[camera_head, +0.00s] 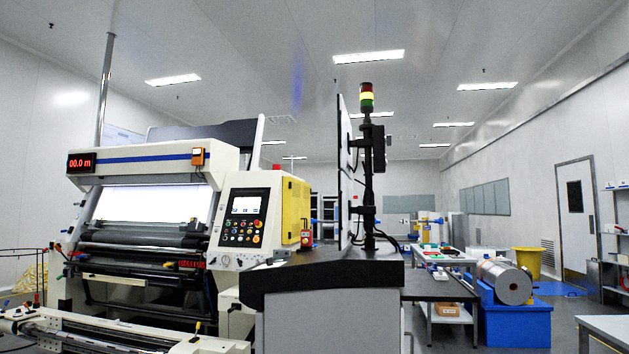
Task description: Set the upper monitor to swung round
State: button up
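The upper monitor (344,128) is a thin panel seen almost edge-on, high on a dark pole (368,190). A bracket joins it to the pole on its right side. The lower monitor (344,205) hangs below it on the same pole, also nearly edge-on. Both screen faces are turned away to the left, so what they show is hidden. The pole rises from a grey console with a dark top (330,276). My gripper is not in view.
A large inspection machine with a lit panel (150,203) and a control box (245,220) stands left of the console. A signal light (367,97) tops the pole. A workbench (440,288) and a metal roll on a blue stand (515,322) are at right.

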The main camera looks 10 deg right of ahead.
aim_at(353, 143)
jog(key=i+l+u, duration=0.25)
jog(key=i+l, duration=0.2)
jog(key=i+l+u, duration=0.2)
jog(key=i+l, duration=0.2)
jog(key=l, duration=0.25)
jog(key=i+l+z, duration=0.1)
jog(key=l, duration=0.25)
jog(key=i+l+z, duration=0.15)
jog(key=l, duration=0.2)
